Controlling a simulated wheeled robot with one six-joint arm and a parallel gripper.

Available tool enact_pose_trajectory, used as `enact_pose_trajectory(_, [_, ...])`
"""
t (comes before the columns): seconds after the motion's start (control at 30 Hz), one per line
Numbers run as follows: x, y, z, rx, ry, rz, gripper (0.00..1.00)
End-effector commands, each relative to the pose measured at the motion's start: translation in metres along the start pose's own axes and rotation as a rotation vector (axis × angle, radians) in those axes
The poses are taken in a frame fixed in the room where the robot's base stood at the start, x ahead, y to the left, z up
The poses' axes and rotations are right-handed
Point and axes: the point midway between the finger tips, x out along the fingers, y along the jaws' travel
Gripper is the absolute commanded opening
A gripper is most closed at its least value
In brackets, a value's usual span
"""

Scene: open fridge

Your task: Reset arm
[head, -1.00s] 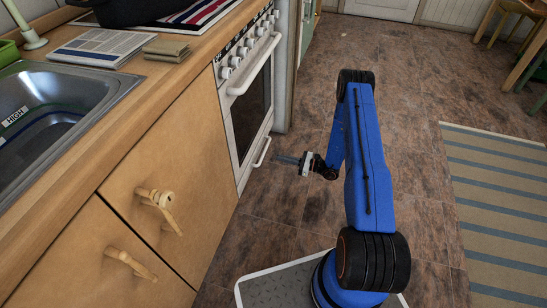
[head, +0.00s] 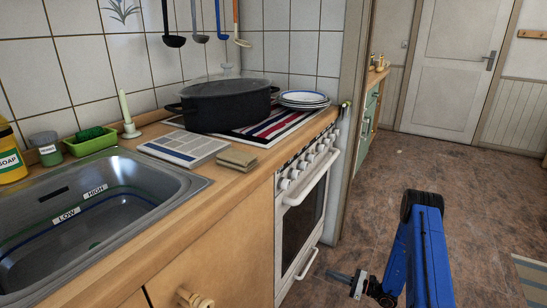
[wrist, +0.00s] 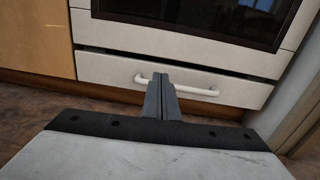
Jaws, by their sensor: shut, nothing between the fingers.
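My gripper (head: 341,277) is low at the bottom middle of the head view, in front of the white oven, with the blue arm to its right. In the wrist view my gripper (wrist: 161,77) has its two fingers together, with nothing between them. The fingers point toward the oven's lower drawer (wrist: 120,68) and overlap its white handle (wrist: 199,91) in the picture. I cannot tell how far apart they are. The arm's lower part is cut off by the head view's bottom edge.
The white oven (head: 300,215) stands at the end of the wooden counter (head: 235,190). A black pot (head: 225,108), plates (head: 303,98) and a sink (head: 95,220) are on or in the counter. Brown floor (head: 385,205) is clear toward the white door (head: 450,70).

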Motion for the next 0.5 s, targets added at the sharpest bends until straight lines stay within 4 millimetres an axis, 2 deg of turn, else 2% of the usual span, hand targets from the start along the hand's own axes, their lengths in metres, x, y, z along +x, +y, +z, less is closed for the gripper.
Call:
enact_pose_trajectory(0.03, [0.004, -0.001, 0.016, -0.020, 0.003, 0.024, 0.00])
enact_pose_trajectory(0.27, [0.022, 0.011, 0.091, -0.118, 0.031, 0.168, 0.00])
enact_pose_trajectory(0.5, [0.034, 0.033, 0.166, -0.229, 0.070, 0.318, 0.00])
